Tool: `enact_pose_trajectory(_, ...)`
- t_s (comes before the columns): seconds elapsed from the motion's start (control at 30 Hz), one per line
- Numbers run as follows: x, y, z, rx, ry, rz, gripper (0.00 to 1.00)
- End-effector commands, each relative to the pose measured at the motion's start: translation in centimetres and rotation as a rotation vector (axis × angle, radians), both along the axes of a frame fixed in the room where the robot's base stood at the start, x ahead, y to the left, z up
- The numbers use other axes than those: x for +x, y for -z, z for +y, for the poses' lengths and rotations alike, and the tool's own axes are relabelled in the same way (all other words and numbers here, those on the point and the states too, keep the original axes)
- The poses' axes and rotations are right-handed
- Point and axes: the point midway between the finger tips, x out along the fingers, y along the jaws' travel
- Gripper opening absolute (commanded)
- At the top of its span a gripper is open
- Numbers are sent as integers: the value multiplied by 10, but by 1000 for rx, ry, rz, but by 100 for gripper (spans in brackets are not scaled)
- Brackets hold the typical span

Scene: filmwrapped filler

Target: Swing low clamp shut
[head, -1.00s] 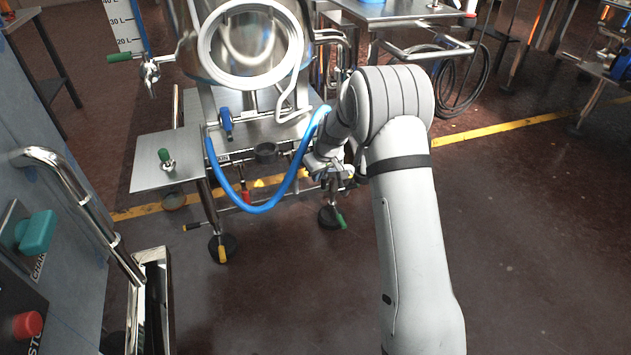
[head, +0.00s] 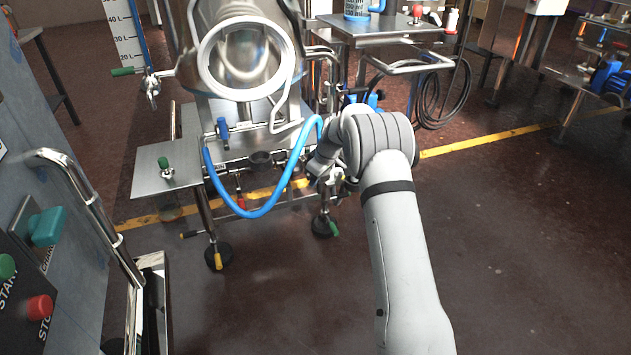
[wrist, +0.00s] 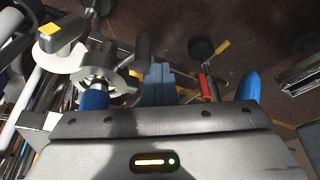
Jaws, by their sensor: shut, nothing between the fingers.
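In the wrist view, a metal pipe clamp (wrist: 101,73) with a round collar and a dark handle (wrist: 142,45) is at the left, close to my gripper. Blue hose (wrist: 94,99) shows just below it. The blue-grey fingers of my gripper (wrist: 158,84) are together and empty, to the right of the clamp and apart from it in the picture. Contact with the handle cannot be told. In the head view my gripper (head: 320,174) is low beside the right end of the filler frame, by the blue hose (head: 262,212); its fingertips and the clamp are hard to make out.
The steel filler vessel (head: 248,65) stands above, with a side shelf (head: 166,170) at left. A control cabinet with a red button (head: 39,307) and a bent rail (head: 90,198) stand at the near left. A cart (head: 385,27) is behind. Floor at right is clear.

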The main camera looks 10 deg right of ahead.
Motion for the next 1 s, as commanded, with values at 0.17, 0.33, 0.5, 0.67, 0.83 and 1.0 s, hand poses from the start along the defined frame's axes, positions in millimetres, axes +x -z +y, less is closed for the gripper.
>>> enact_pose_trajectory(0.17, 0, 1, -10, -7, 9, 1, 0)
enact_pose_trajectory(0.33, 0, 2, -10, -8, 9, 1, 0)
enact_pose_trajectory(0.5, -3, 2, -4, -8, 8, 3, 0)
enact_pose_trajectory(0.67, -8, 1, 16, -6, 4, 1, 0)
enact_pose_trajectory(0.83, -9, -24, 24, -4, 9, -3, 0)
enact_pose_trajectory(1.0, -3, -63, 13, -2, 8, -3, 0)
